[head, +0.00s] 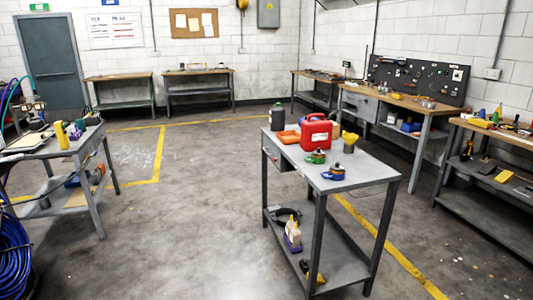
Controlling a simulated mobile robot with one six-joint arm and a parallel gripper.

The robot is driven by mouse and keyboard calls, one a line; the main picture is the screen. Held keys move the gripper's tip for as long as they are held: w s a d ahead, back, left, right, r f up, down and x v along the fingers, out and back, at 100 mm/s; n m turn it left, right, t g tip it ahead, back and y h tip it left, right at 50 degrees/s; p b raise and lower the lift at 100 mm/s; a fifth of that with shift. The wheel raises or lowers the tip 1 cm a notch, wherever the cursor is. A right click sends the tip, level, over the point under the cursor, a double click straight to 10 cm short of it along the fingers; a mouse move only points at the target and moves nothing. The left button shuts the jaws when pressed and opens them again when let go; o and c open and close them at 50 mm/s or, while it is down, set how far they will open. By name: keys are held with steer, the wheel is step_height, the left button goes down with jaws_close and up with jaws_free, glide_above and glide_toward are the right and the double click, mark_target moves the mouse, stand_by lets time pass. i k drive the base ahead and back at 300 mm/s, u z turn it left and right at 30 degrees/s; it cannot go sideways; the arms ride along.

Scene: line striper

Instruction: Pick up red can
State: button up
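A red can (316,133) with a handle on top and a pale label on its front stands upright on the grey work table (355,178) right of centre. It sits toward the back half of the tabletop. An orange flat item (289,137) is just left of it, and a yellow-topped dark item (349,142) is just right of it. My gripper is not in view.
A dark bottle (277,116) stands at the table's back corner. Another cluttered table (85,142) stands left. The concrete floor between is open.

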mark_target(315, 134)
steer(key=u, duration=0.4)
steer(key=i, duration=0.65)
steer(key=u, duration=0.85)
steer(key=i, duration=2.45)
steer(key=z, duration=0.5)
steer(key=i, duration=0.7)
steer(key=z, duration=0.35)
